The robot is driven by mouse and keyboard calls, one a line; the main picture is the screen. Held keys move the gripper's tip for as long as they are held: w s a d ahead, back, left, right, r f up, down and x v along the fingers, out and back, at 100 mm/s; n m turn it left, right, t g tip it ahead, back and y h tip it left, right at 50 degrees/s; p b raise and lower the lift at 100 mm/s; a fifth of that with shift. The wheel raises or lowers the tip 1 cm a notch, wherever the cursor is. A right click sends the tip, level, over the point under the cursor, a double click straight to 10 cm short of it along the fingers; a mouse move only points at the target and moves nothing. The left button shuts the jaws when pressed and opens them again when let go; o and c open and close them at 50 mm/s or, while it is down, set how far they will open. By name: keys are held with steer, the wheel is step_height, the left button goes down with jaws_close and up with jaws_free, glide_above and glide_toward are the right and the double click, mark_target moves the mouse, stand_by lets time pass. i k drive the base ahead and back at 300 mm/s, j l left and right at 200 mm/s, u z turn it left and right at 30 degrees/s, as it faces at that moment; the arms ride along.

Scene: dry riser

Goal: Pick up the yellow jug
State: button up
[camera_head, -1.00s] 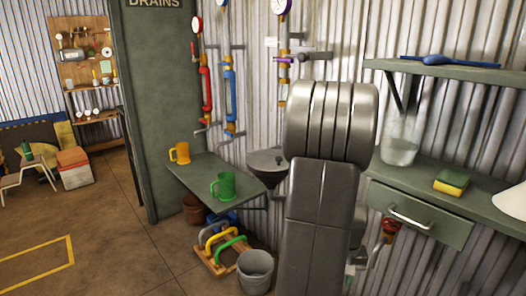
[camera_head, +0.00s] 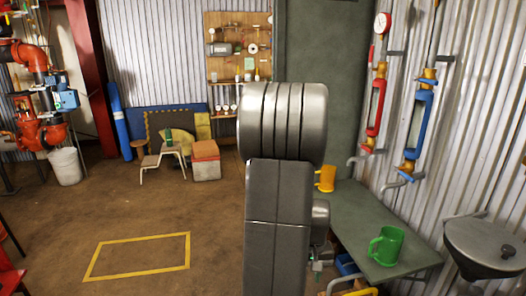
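The yellow jug (camera_head: 325,178) stands upright on the far end of a grey-green wall shelf (camera_head: 352,216). It shows just to the right of my arm, which covers part of the view in front of it. A green jug (camera_head: 387,246) stands nearer on the same shelf, towards its front right. My arm rises upright in the middle of the picture. The fingers of my gripper cannot be made out, and nothing is seen held.
A grey funnel-shaped basin (camera_head: 488,246) is fixed to the wall at the right. Red and blue pipes (camera_head: 418,128) hang above the shelf. A step stool (camera_head: 163,158) stands farther back. The floor around the yellow outline (camera_head: 138,256) is clear.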

mark_target(328, 173)
steer(key=i+j+u, duration=0.2)
steer(key=i, duration=0.65)
steer(key=i+u, duration=0.2)
steer(key=i, duration=0.6)
steer(key=i+l+z, duration=0.1)
steer(key=i+z, duration=1.05)
steer(key=i+j+z, duration=0.25)
steer(key=z, duration=0.15)
steer(key=i+z, duration=0.25)
steer(key=i+j, duration=0.05)
steer(key=i, duration=0.05)
